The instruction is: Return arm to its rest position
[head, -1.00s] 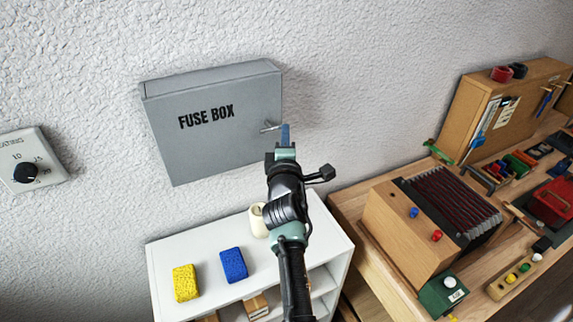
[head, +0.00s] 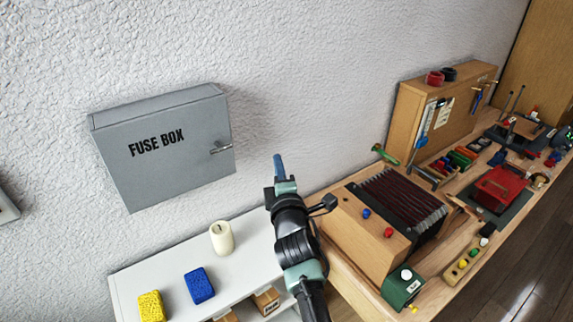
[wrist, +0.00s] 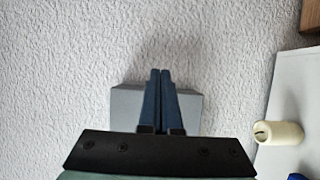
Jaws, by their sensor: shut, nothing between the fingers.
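My gripper (head: 278,164) is raised in front of the bare wall, to the right of the fuse box and apart from it. Its blue fingers are together with nothing between them; they also show shut in the wrist view (wrist: 159,95). The grey fuse box (head: 165,150) hangs on the wall with its door closed and its handle (head: 221,147) at the right. In the wrist view a grey box (wrist: 188,106) shows behind the fingers, partly hidden by my gripper.
A white shelf (head: 240,258) below holds a candle (head: 222,238), a blue sponge (head: 199,286) and a yellow sponge (head: 151,306). The wall between is clear.

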